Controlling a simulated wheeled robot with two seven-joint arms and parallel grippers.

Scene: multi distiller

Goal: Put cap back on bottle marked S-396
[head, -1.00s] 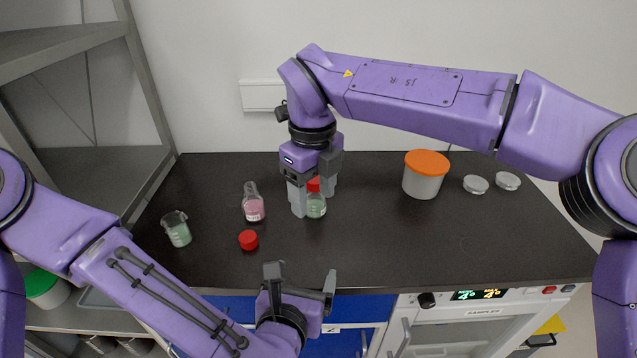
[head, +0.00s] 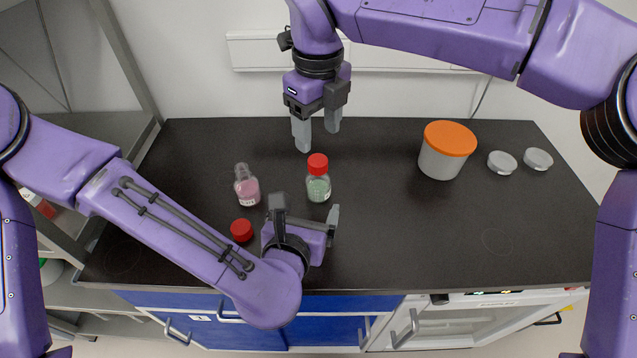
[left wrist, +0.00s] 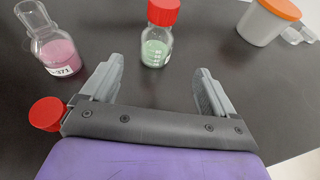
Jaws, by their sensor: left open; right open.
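A bottle with green liquid (head: 318,188) stands upright on the dark counter with a red cap (head: 317,164) on its neck; in the left wrist view its label is not readable (left wrist: 156,50). A pink-liquid bottle (head: 247,190) stands uncapped to its left; its label ends in 371 in the left wrist view (left wrist: 58,52). A loose red cap (head: 241,230) lies on the counter nearby. My left gripper (head: 307,213) is open and empty, just in front of the green bottle. My right gripper (head: 318,142) is open and empty, raised behind the green bottle, clear of its cap.
A white tub with an orange lid (head: 446,156) and two clear dishes (head: 519,161) stand at the right of the counter (head: 420,235). A grey shelf rack (head: 128,60) is at the left. The middle right of the counter is clear.

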